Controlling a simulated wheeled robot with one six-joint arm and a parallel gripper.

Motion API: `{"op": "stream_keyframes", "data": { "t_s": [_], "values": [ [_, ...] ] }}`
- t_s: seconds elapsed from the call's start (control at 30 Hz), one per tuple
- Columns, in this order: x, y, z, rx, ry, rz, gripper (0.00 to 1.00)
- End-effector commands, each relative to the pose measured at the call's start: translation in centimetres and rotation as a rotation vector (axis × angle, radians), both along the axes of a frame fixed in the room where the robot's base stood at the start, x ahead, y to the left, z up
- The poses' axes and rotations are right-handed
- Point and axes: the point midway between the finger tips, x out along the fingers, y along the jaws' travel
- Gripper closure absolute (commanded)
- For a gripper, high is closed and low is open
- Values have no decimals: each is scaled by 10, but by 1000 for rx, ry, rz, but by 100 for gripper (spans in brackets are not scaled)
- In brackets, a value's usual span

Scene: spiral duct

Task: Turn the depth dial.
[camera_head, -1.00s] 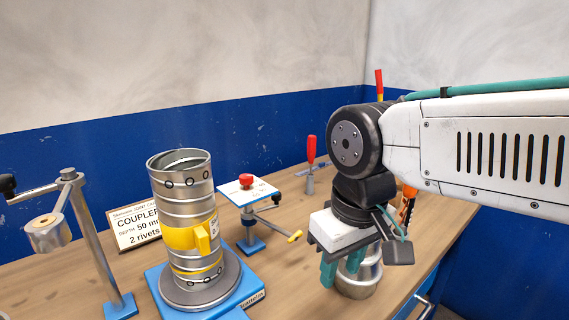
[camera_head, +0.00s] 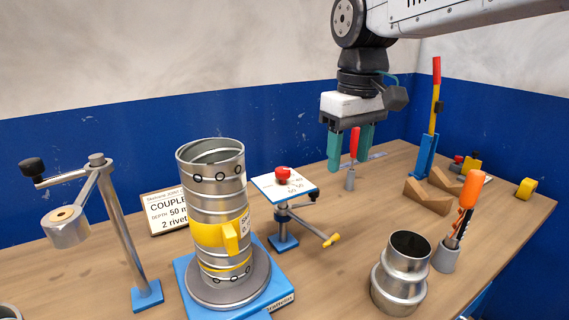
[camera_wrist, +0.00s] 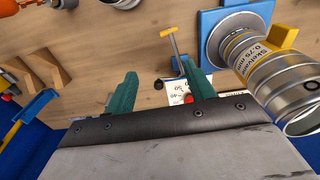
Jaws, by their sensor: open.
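The depth dial is a white square plate (camera_head: 284,187) with printed numbers and a red knob (camera_head: 283,174) on top, on a blue-footed stand. A bar with a yellow end (camera_head: 332,240) sticks out below the plate. In the wrist view the plate (camera_wrist: 175,90) shows partly between my fingers, and the red knob is partly hidden by the gripper's edge. My gripper (camera_head: 349,158) is open and empty, its teal fingers pointing down, above and to the right of the dial in the head view. The fingers also show in the wrist view (camera_wrist: 160,72).
A spiral duct (camera_head: 205,210) with a yellow band stands upright on a blue base left of the dial. A metal coupler (camera_head: 396,283) stands at the front right. A red-handled tool (camera_head: 354,145) stands near my fingers. A post with a swing arm (camera_head: 118,220) is at left.

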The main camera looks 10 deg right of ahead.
Motion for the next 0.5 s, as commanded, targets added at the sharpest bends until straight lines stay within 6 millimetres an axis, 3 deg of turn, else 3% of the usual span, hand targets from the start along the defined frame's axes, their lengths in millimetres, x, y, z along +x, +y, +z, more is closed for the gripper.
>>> {"op": "stream_keyframes", "data": {
  "t_s": [0.03, 0.2, 0.33, 0.5],
  "values": [
    [22, 16, 2, -3, 10, 44, 46],
    [76, 60, 7, -9, 29, 169, 46],
    [101, 84, 6, -13, 38, 233, 46],
    [115, 99, 2, -15, 43, 270, 46]
  ]
}}
